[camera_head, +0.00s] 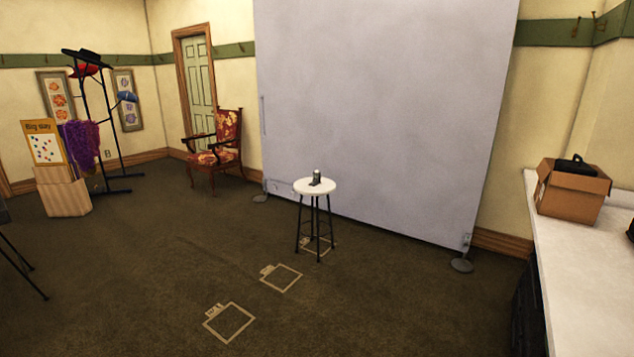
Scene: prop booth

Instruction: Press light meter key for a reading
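A small dark device with a pale top, which looks like the light meter (316,177), stands on a round white stool (301,187) with dark legs. The stool is in the middle of the room, in front of a large grey backdrop. The meter is too small here to make out its key. Neither of my grippers is in view.
Taped squares (229,322) mark the open carpet before the stool. A white counter (570,260) with a cardboard box (571,192) runs along the right. A backdrop foot (462,265), a patterned armchair (214,153) and a hat rack (109,120) stand farther off.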

